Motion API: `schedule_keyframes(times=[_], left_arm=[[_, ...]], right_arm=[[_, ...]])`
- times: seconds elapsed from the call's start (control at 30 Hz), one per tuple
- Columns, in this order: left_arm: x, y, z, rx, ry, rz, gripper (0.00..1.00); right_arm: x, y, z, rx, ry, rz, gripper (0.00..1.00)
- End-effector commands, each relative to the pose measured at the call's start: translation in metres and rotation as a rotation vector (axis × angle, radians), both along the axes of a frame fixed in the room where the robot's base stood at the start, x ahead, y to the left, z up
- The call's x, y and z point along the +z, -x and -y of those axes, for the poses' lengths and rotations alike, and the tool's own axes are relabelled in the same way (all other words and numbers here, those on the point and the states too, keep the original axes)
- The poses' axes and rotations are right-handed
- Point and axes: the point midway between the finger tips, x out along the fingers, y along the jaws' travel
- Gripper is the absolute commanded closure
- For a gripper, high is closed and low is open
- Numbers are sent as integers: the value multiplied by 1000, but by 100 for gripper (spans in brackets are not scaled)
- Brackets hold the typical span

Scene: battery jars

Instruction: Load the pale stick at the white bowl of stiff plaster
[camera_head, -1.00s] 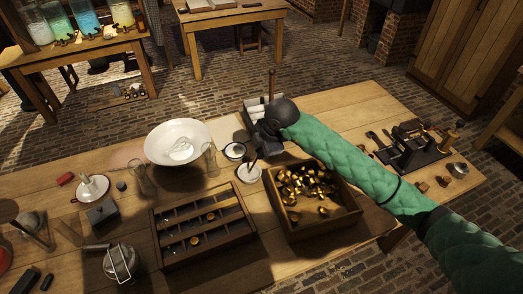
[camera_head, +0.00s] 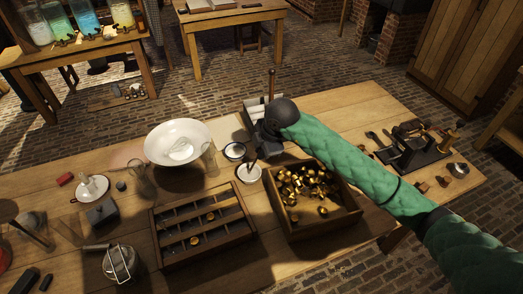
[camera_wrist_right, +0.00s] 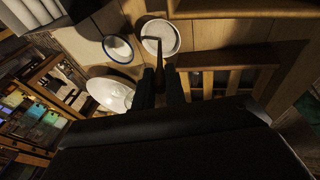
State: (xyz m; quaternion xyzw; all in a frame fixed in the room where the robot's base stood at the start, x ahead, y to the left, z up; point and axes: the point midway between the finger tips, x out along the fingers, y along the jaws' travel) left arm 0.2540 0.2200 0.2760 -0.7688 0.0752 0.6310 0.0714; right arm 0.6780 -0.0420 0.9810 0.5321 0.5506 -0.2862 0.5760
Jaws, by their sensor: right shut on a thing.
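My right gripper (camera_wrist_right: 160,88) is shut on a thin stick (camera_wrist_right: 158,52), which looks brown and shaded here rather than pale. In the wrist view the stick's far end lies over the white bowl with the plain rim (camera_wrist_right: 160,28); I cannot tell whether it touches the contents. In the head view this bowl (camera_head: 247,181) stands just below the gripper (camera_head: 260,152), left of the wooden box. A second small bowl with a dark blue rim (camera_head: 234,151) stands beside it, also in the wrist view (camera_wrist_right: 118,48). My left gripper is not in view.
A wooden box of brass pieces (camera_head: 347,219) stands close on the right, a divided wooden tray (camera_head: 205,256) in front. A large white basin (camera_head: 160,142) and a clear glass are on the left. A tray with white rolls (camera_head: 252,107) and an upright brown rod (camera_head: 272,82) are behind the gripper.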

Motion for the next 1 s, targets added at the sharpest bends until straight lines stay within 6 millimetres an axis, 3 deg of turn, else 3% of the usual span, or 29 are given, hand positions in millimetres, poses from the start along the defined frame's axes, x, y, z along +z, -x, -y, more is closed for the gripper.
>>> schedule_keyframes(times=[0.23, 1.0], left_arm=[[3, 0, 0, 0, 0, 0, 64], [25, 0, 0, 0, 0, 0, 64]], right_arm=[[4, 0, 0, 0, 2, -2, 100], [55, 0, 0, 1, 0, 0, 100]])
